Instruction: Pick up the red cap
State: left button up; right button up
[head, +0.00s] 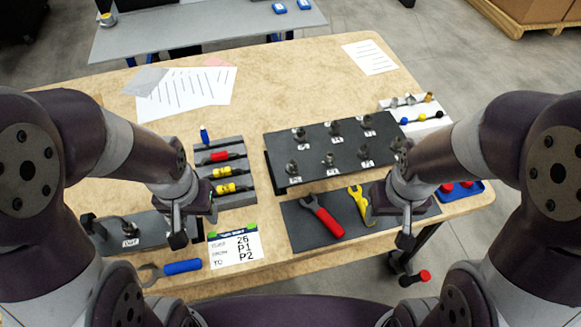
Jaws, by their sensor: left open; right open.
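Red caps (466,184) sit in a small blue tray (474,193) at the right edge of the table, partly hidden behind my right arm. I cannot tell how many there are. My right gripper (405,238) is open and empty, pointing down over the table's front right, left of and nearer than the tray. My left gripper (179,236) is open and empty, above the table's front left between a dark block and a white card.
A black panel with fittings (330,152) fills the middle. A red-handled wrench (322,216) and a yellow tool (360,202) lie on a dark mat. A grey rack (235,188) and white card (236,249) are left. Behind the rack, beside papers (190,90), the table is clear.

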aim_at(447, 188)
jog(key=z, duration=1.4)
jog(key=i+l+u, duration=0.3)
jog(key=l, duration=0.35)
jog(key=i+l+u, duration=0.35)
jog(key=l, duration=0.35)
jog(key=i+l+u, duration=0.15)
jog(key=l, duration=0.2)
jog(key=u, duration=1.55)
jog(key=k+j, duration=0.05)
jog(key=j, duration=0.05)
